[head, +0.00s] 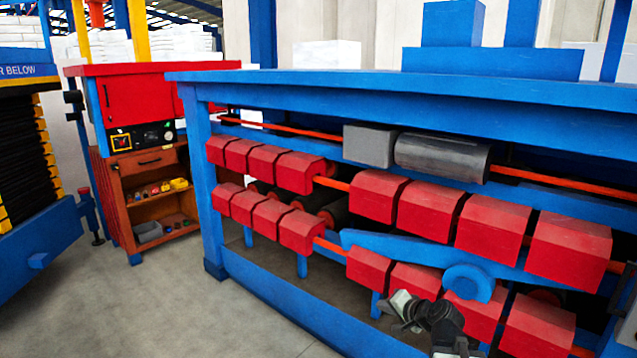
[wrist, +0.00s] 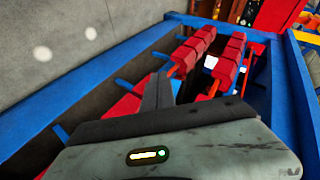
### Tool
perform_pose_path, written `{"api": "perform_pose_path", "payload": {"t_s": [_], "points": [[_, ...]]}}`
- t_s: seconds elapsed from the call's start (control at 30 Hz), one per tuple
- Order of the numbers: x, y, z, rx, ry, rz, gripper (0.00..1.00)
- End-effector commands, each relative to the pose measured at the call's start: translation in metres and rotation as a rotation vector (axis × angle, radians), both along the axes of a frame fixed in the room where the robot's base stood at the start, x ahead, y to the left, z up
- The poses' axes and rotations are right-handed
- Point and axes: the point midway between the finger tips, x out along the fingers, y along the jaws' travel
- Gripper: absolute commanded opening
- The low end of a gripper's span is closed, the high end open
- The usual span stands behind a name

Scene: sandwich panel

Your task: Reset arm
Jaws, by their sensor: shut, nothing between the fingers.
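My gripper (head: 396,316) shows at the bottom of the head view, in front of the lower row of red blocks on the blue machine frame. In the wrist view, my gripper (wrist: 158,90) has its dark fingers together, with nothing held between them. The fingers point toward the rows of red blocks (wrist: 193,48) inside the blue frame. In the head view the fingertips are small and partly blurred against the red blocks.
The blue machine (head: 330,82) fills the right side, with red blocks (head: 490,228) in two rows. A red-topped cabinet (head: 148,162) with shelves stands left. Black bellows equipment (head: 20,150) is at the far left. Grey floor (head: 150,300) is clear at lower left.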

Motion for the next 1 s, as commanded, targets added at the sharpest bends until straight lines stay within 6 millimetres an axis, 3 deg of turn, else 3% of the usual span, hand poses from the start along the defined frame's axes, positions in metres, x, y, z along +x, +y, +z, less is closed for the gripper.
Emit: {"api": "perform_pose_path", "payload": {"t_s": [0.03,0.1,0.2,0.23,0.3,0.4,0.53,1.0], "points": [[-0.008,0.037,-0.024,-0.059,0.045,0.092,0.0],[-0.026,0.078,-0.053,-0.163,0.12,0.222,0.0],[-0.064,0.116,-0.095,-0.347,0.26,0.406,0.0],[-0.077,0.118,-0.107,-0.412,0.313,0.457,0.0],[-0.107,0.098,-0.124,-0.549,0.447,0.531,0.0],[-0.138,0.064,-0.134,-0.666,0.599,0.577,0.0],[-0.164,0.045,-0.136,-0.732,0.721,0.62,0.0],[-0.169,0.045,-0.136,-0.728,0.735,0.639,0.0]]}}
